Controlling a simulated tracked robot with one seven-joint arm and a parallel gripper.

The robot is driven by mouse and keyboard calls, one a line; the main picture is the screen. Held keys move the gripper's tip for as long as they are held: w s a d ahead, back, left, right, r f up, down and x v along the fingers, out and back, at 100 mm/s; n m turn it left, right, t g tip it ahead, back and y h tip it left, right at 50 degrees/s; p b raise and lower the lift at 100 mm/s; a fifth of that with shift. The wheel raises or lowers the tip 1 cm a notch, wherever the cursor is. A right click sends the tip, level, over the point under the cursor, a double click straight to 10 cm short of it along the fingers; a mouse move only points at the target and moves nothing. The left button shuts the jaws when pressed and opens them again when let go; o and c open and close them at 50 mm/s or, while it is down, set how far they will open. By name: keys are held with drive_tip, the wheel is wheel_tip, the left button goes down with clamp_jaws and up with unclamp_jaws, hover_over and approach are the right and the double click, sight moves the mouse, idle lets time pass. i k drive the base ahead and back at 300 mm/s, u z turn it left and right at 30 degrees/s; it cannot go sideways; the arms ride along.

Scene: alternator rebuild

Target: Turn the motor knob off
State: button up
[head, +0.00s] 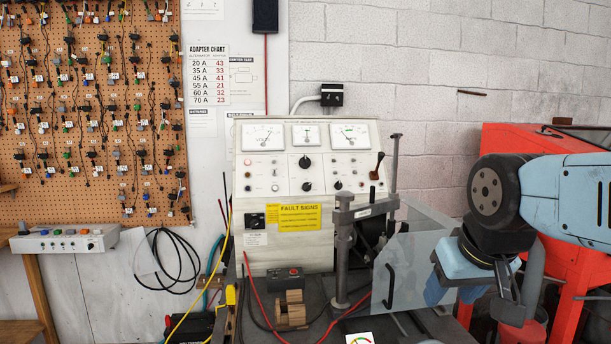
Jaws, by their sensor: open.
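A cream test bench panel (283,255) stands upright against the wall, with gauges, lamps and knobs. A black knob (304,161) sits at its middle under the gauges. Smaller black knobs (306,186) sit below it. A black switch plate (255,220) with a knob is at the lower left of the panel. The labels are too small to read, so I cannot tell which one is the motor knob. My gripper (476,285) is at the right, open, pointing down and well apart from the panel.
A clear guard (412,262) and a grey clamp post (343,250) stand in front of the panel's right side. A brown-handled lever (377,166) juts out at the right. Cables cross the bench front. A red cabinet (500,140) is behind my arm.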

sight(307, 186)
drive_tip(key=z, duration=0.9)
drive_tip(key=k, duration=1.3)
drive_tip(key=u, duration=0.6)
drive_tip(key=i, duration=1.05)
